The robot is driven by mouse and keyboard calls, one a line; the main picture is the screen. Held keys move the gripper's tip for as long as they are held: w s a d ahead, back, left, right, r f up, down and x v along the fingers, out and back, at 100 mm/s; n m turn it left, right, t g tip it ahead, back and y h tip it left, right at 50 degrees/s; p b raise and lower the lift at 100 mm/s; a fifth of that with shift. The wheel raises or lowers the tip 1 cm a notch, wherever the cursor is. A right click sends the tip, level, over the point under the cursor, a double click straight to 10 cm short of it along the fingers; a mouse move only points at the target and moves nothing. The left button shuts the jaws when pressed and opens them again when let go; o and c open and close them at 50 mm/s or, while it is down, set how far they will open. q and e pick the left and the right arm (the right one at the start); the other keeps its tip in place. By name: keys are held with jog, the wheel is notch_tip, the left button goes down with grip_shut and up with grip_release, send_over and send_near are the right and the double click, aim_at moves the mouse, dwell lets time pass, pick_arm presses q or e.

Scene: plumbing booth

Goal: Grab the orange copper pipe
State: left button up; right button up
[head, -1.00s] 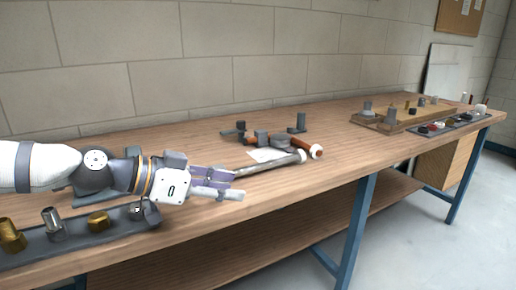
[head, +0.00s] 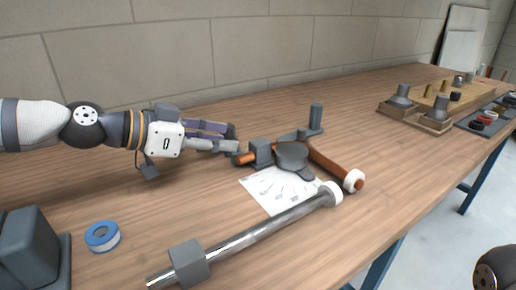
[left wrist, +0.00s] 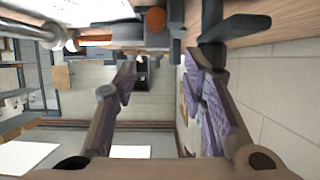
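The orange copper pipe (head: 333,165) lies on the bench, running through a dark grey holder with a round disc (head: 291,154). Its bare left end (head: 245,159) sticks out beyond a grey block, and its right end has a white ring. In the left wrist view the round orange pipe end (left wrist: 156,18) shows at the top, beyond the fingers. My left gripper (head: 233,139) is open and empty, with its fingertips just left of and close to the bare pipe end. Its spread fingers also show in the left wrist view (left wrist: 160,80). My right gripper is out of view.
A steel pipe (head: 260,235) with a grey block and white ring lies in front, beside a white paper sheet (head: 270,192). A blue tape roll (head: 102,236) and dark grey block (head: 30,245) are at left. A wooden fixture (head: 415,117) stands far right.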

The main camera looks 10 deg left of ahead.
aim_at(254, 143)
pick_arm(q)
jog(key=b+x, duration=0.1)
jog(key=x, duration=0.7)
jog(key=shift+w+d+f, duration=0.15)
jog(key=shift+d+f, duration=0.1)
jog(key=shift+d, duration=0.1)
jog(key=shift+r, duration=0.1)
grip_shut()
